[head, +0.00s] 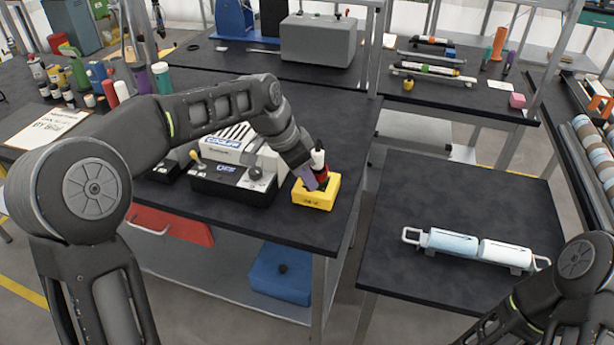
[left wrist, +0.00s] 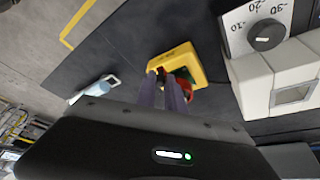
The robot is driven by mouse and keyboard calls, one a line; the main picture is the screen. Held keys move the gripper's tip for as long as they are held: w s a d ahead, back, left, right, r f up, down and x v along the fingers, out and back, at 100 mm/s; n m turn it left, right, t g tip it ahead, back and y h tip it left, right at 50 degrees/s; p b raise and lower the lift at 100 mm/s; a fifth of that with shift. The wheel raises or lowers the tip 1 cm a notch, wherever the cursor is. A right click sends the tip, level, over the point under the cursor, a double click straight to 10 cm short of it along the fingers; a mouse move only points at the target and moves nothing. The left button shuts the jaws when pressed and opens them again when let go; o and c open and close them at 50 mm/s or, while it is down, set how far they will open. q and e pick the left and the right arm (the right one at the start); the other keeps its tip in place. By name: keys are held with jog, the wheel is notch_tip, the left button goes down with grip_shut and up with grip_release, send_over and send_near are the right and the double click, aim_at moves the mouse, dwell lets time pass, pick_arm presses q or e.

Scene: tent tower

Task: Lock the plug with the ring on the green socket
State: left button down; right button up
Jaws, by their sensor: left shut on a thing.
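A yellow box (head: 314,197) stands at the front right corner of the dark bench. On it is the green socket (left wrist: 183,73), mostly hidden by the plug and my fingers. The plug (head: 317,158), with a pale top and a dark tip, stands upright in the socket. The red ring (head: 321,173) sits around the plug's lower part; it also shows in the left wrist view (left wrist: 187,87). My left gripper (head: 313,183) is at the ring's left side, its purple fingers shut on part of it; the exact contact is hard to see. My right gripper is out of view.
A black control unit (head: 232,184) with a knob and a white device (head: 240,143) stand just left of the yellow box. Bottles crowd the far left.

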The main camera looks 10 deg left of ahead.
pick_arm(q)
jog(key=shift+d+n, duration=0.2)
jog(key=shift+n, duration=0.1)
jog(key=d+n+y+b, duration=0.1)
jog(key=n, duration=0.2)
jog(key=w+d+n+t+y, duration=0.1)
jog(key=d+n, duration=0.1)
jog(key=n, duration=0.1)
jog(key=d+n+y+b, duration=0.1)
jog(key=d+n, duration=0.1)
jog(key=n, duration=0.1)
jog(key=shift+w+t+b, duration=0.3)
jog(key=shift+w+t, duration=0.05)
jog(key=shift+t, duration=0.05)
jog(key=shift+w+d+n+g+y+p, duration=0.3)
jog(key=shift+w+n+y+p, duration=0.35)
jog(key=shift+n, duration=0.8)
jog(key=shift+w+d+n+g+y+p, duration=0.1)
jog(key=shift+w+d+n+y+p, duration=0.4)
jog(key=shift+n, duration=0.9)
jog(key=shift+w+d+n+g+y+p, duration=0.2)
jog(key=shift+w+n+y+p, duration=0.55)
jog(key=shift+n, duration=0.7)
jog(key=shift+w, duration=0.15)
